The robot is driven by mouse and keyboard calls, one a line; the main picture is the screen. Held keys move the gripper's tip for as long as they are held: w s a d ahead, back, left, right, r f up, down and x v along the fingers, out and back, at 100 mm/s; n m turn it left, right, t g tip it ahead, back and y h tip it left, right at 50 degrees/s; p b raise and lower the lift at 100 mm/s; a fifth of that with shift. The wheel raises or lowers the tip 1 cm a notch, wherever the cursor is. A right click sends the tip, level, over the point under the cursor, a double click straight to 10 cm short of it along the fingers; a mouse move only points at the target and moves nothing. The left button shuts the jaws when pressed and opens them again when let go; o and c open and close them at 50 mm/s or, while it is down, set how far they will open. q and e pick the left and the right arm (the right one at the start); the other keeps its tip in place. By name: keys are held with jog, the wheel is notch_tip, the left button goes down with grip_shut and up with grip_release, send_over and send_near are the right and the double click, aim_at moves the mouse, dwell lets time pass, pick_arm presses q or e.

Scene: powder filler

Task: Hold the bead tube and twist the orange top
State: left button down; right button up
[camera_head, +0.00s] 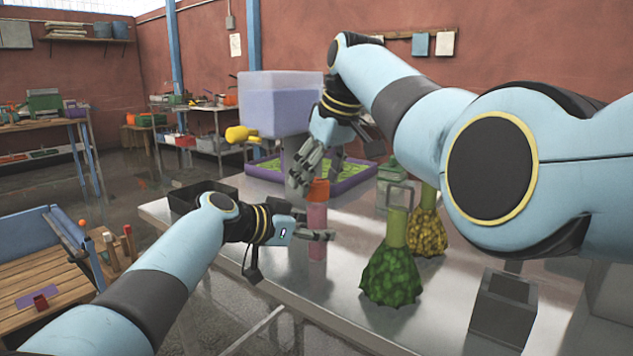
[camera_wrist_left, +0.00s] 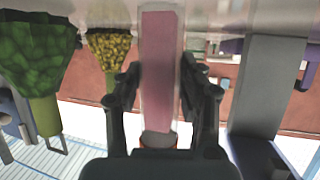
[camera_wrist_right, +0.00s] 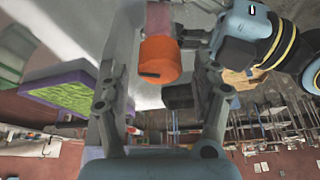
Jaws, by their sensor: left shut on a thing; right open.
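The bead tube (camera_head: 317,222) stands upright on the metal table, filled with pink, its orange top (camera_head: 319,190) facing up. My left gripper (camera_head: 316,236) is shut on the tube's body below the top. In the left wrist view the tube (camera_wrist_left: 158,60) sits between both fingers, and most of the orange top is hidden. My right gripper (camera_head: 303,176) is open just above and beside the orange top, pointing down. In the right wrist view the orange top (camera_wrist_right: 160,58) lies ahead of the spread fingers, and I see no grip on it.
A green flask (camera_head: 392,275) and a yellow flask (camera_head: 427,235) stand right of the tube. A grey open box (camera_head: 503,308) is at the front right. A purple tray (camera_head: 350,183) and a lilac hopper (camera_head: 283,105) are behind; a black bin (camera_head: 185,200) is left.

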jog(key=shift+w+a+f, duration=0.15)
jog(key=shift+w+f, duration=0.05)
jog(key=shift+f, duration=0.5)
jog(key=c, duration=1.2)
jog(key=n+g+y, duration=0.1)
jog(key=n, duration=0.3)
jog(key=shift+n, duration=0.3)
jog(key=o, duration=1.2)
jog(key=v, duration=1.2)
jog(key=shift+w, duration=0.15)
